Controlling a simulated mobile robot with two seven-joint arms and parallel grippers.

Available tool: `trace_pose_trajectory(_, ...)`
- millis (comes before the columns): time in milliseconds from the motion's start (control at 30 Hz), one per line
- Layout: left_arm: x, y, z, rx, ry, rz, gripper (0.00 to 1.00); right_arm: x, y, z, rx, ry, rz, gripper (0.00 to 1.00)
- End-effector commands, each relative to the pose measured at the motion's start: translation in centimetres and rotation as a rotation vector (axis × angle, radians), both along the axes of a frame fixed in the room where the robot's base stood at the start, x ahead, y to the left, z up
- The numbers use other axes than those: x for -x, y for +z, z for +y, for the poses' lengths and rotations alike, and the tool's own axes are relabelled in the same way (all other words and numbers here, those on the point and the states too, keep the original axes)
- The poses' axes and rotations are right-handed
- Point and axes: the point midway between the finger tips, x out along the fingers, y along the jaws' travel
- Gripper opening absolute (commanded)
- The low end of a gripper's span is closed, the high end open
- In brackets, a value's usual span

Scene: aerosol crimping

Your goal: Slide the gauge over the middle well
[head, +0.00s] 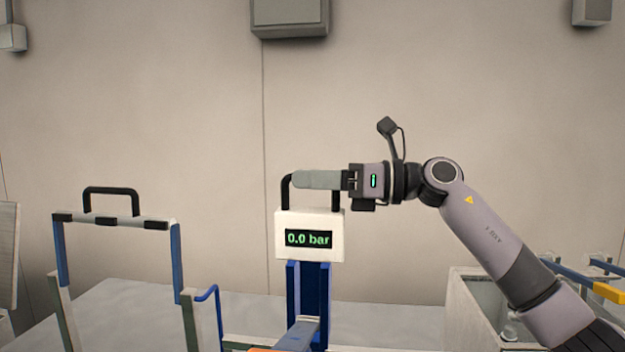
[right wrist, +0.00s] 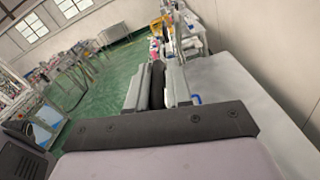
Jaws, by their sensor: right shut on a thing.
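The gauge (head: 309,248) is a white box with a green "0.0 bar" display and a black handle on top. It sits at the top of a blue upright (head: 308,290). My right gripper (head: 318,180) comes in from the right, level, and is shut on the gauge's handle. The handle's dark bar also shows between the fingers in the right wrist view (right wrist: 157,85). The wells cannot be made out in either view. My left gripper is not in view.
A frame with a black handle (head: 112,221) and blue posts stands at the left. A box-like bin (head: 472,310) stands at the right, under my right arm. A grey table (head: 385,325) extends behind the upright.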

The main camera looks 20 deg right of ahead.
Motion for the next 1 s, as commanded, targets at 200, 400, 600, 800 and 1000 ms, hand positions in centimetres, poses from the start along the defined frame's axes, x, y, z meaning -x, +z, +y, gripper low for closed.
trace_pose_trajectory(200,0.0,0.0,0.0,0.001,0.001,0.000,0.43,0.2,-0.4,0.4,0.009,0.011,0.007,0.00)
trace_pose_trajectory(400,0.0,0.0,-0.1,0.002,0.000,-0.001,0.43,0.2,-0.5,0.4,0.009,0.011,0.007,0.33)
trace_pose_trajectory(600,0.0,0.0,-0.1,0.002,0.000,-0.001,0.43,0.1,-0.3,0.2,0.004,0.006,0.004,0.40)
trace_pose_trajectory(800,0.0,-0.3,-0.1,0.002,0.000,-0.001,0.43,0.3,-0.3,-0.5,0.003,0.002,0.003,0.40)
trace_pose_trajectory(1000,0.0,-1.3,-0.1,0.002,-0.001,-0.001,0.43,1.7,-0.5,-3.4,0.005,0.001,0.003,0.40)
